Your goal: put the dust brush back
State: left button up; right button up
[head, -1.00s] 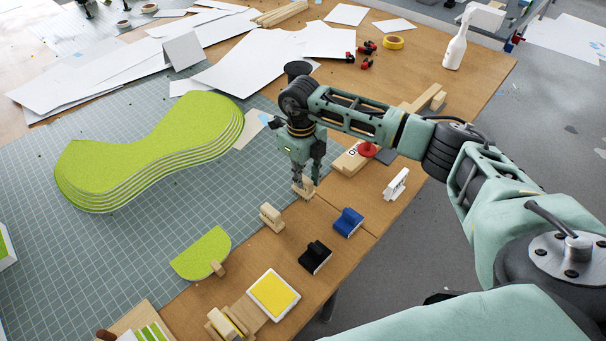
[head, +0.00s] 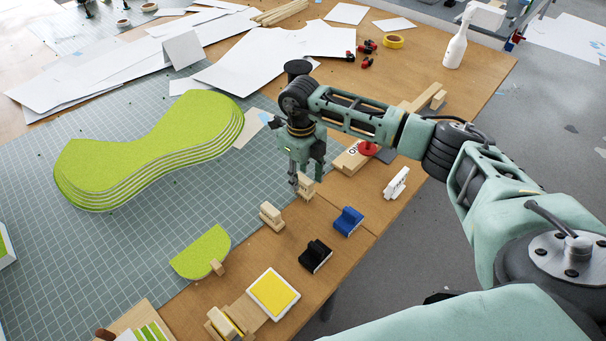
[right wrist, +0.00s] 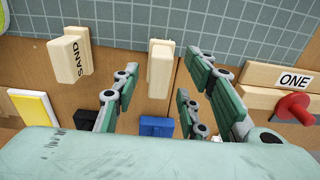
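A pale wooden block-shaped tool (head: 306,187), possibly the dust brush, stands on the table's wooden strip beside the cutting mat. It also shows in the right wrist view (right wrist: 160,68); any bristles are too small to tell. My right gripper (head: 306,177) is just above and around it, with fingers spread. In the right wrist view the fingers (right wrist: 165,95) are apart, with the tool beyond the gap between them. A similar wooden block marked SAND (right wrist: 72,58) stands to its left. My left gripper is not in view.
A blue block (head: 348,222), a black block (head: 315,257), a yellow pad (head: 273,294) and a white piece (head: 396,183) stand close by. A wooden block marked ONE (right wrist: 278,77) and a red knob (right wrist: 295,108) lie right.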

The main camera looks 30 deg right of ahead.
notch_tip(320, 180, up, 12)
jog(key=shift+w, duration=0.15)
dwell(0.4)
